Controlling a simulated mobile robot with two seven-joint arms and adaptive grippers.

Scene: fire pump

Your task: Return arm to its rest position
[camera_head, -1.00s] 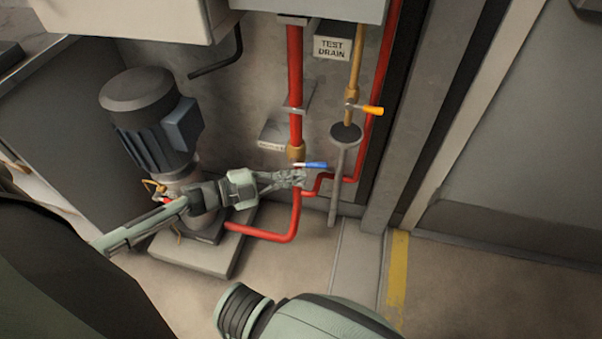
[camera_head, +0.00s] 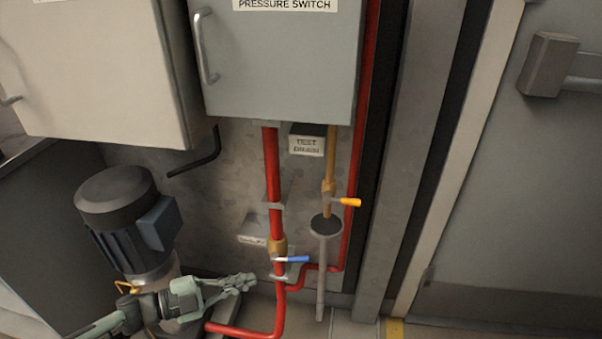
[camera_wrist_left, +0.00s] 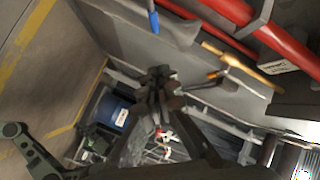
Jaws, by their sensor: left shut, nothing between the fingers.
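My left gripper (camera_head: 246,281) is shut and empty, low in the head view. It is left of the red pipe (camera_head: 272,185) and a little below the blue-handled valve lever (camera_head: 293,259), apart from both. My left arm comes in from the lower left, in front of the pump motor. In the left wrist view, the shut fingers (camera_wrist_left: 160,78) are in the middle, and the blue handle (camera_wrist_left: 153,18) is at the top, clear of them. My right gripper is not in view.
The dark pump motor (camera_head: 125,220) stands left of the gripper. A pressure switch cabinet (camera_head: 285,70) and a beige cabinet (camera_head: 90,75) hang above. A yellow-handled valve (camera_head: 348,202) sits above the drain funnel (camera_head: 326,226). A grey door (camera_head: 530,190) is at right.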

